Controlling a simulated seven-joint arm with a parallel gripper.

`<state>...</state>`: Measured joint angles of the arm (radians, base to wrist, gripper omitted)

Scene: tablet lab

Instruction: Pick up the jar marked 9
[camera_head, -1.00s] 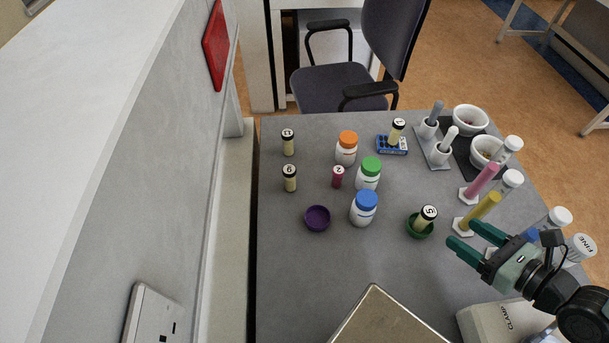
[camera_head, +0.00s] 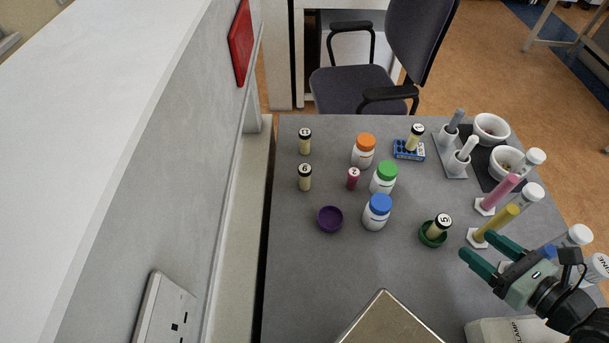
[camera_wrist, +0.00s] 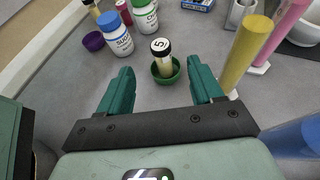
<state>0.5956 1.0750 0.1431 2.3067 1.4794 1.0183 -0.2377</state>
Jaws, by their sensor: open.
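The jar marked 9 (camera_head: 305,178) is a small pale-yellow vial with a dark cap and a round white label. It stands upright on the left of the grey table in the head view; the digit is small and could be read as 6. My gripper (camera_head: 478,246) is open and empty at the table's right side, far from this jar. In the wrist view, the open fingers (camera_wrist: 160,75) point toward a jar marked 5 (camera_wrist: 162,64) in a green bowl (camera_wrist: 166,77). A dark-capped vial at that view's top left edge is cut off, its label unreadable.
A jar marked 11 (camera_head: 305,141) stands behind it, a small red jar (camera_head: 353,179) to its right and a purple bowl (camera_head: 330,219) in front. Orange, green and blue-capped (camera_head: 377,212) bottles stand mid-table. A yellow cylinder (camera_head: 497,224) is near my gripper. The front-left table is clear.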

